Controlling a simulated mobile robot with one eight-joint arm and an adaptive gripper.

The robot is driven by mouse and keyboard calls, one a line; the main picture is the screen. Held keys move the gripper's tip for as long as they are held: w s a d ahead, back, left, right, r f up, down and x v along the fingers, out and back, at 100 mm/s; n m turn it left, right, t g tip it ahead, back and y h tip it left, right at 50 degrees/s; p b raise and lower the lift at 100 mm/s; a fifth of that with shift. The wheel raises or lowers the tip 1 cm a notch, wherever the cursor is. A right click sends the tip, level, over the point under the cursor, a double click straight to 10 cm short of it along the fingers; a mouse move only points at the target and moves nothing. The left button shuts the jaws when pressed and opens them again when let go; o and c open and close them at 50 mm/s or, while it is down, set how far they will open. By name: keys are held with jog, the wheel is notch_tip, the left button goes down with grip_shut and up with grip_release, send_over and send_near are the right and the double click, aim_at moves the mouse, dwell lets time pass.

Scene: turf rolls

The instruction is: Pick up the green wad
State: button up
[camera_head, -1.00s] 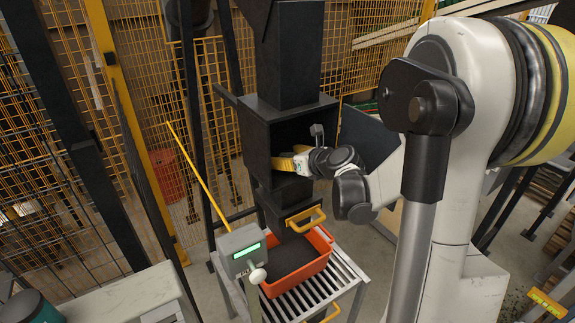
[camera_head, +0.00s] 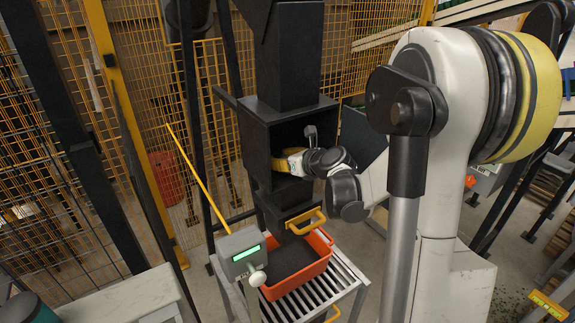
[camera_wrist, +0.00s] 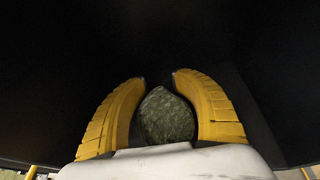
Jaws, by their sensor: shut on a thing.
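The green wad (camera_wrist: 167,117) shows in the wrist view as a dark green, mottled, rounded lump. It sits between the two yellow fingers of my gripper (camera_wrist: 159,80), which are shut around it. The space around it is dark. In the head view my gripper (camera_head: 284,163) reaches inside the open black box of the chute (camera_head: 291,112). The wad is hidden in the head view by the gripper and the box.
An orange bin (camera_head: 312,263) with dark material stands on a slatted roller table (camera_head: 345,272) below the chute. A grey box with a green display (camera_head: 245,256) stands in front. A yellow bar (camera_head: 198,176) slants at left. Yellow mesh fencing (camera_head: 200,75) runs behind.

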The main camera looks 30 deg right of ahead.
grip_shut()
jog(key=shift+s+r, duration=0.2)
jog(key=shift+r, duration=0.25)
notch_tip(320, 180, up, 7)
jog(key=p, duration=0.2)
jog(key=s+p, duration=0.1)
jog(key=s, duration=1.8)
jog(key=shift+s+d+f+p, duration=0.3)
jog(key=shift+f+p, duration=0.1)
jog(key=shift+f, duration=0.05)
jog(key=o, duration=1.7)
grip_release()
jog(key=shift+c, duration=0.2)
jog(key=shift+s, duration=0.1)
